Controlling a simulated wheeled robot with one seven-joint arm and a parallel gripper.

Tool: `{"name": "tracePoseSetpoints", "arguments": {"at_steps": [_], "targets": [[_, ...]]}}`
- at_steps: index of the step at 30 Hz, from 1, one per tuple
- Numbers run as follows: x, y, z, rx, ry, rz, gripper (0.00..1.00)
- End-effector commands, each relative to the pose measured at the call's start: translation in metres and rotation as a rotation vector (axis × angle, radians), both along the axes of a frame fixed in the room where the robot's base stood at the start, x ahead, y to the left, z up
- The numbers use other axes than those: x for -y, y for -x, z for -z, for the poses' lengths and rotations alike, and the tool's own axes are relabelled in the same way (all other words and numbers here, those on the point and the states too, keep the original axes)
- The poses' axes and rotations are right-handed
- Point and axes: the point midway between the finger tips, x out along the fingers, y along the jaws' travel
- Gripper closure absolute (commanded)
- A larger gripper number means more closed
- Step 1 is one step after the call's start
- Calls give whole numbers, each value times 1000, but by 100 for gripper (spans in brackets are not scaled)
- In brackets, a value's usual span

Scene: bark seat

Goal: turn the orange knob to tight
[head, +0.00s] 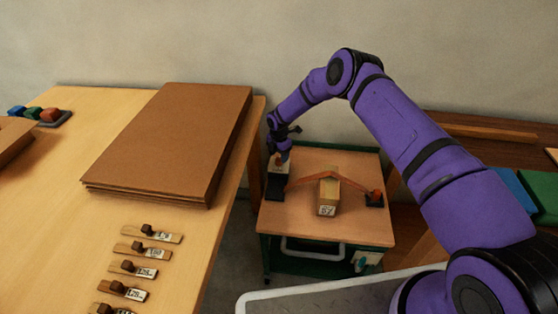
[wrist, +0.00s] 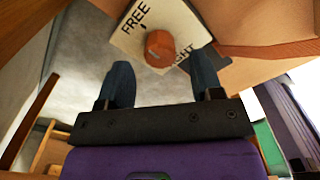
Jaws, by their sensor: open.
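The orange knob (wrist: 160,48) shows in the wrist view on a pale plate (wrist: 133,33) lettered "FREE" on one side and what looks like "TIGHT", partly hidden, on the other. My gripper (wrist: 162,66) is open, with its two dark blue fingers apart and the knob between and just beyond their tips. I cannot tell whether either finger touches it. In the head view my gripper (head: 281,153) is over the left black stand (head: 275,187) on a small cart, and it hides most of the knob there. I cannot make out a pointer on the knob.
An orange strap (head: 312,178) runs over a wooden block (head: 328,192) labelled "67" to a right black stand (head: 374,202) on the cart (head: 320,232). A table (head: 75,200) with stacked brown boards (head: 175,140) and several labelled wooden pieces is at left.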

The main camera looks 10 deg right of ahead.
Motion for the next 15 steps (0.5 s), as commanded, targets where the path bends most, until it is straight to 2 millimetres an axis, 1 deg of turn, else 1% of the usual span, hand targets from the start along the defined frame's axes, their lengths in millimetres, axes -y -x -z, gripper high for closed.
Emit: {"name": "tracePoseSetpoints", "arguments": {"at_steps": [1,6,10,15], "targets": [[0,0,8,-1,1,0,40],[0,0,26,1,-1,0,40],[0,0,32,1,0,0,40],[0,0,33,1,0,1,40]]}}
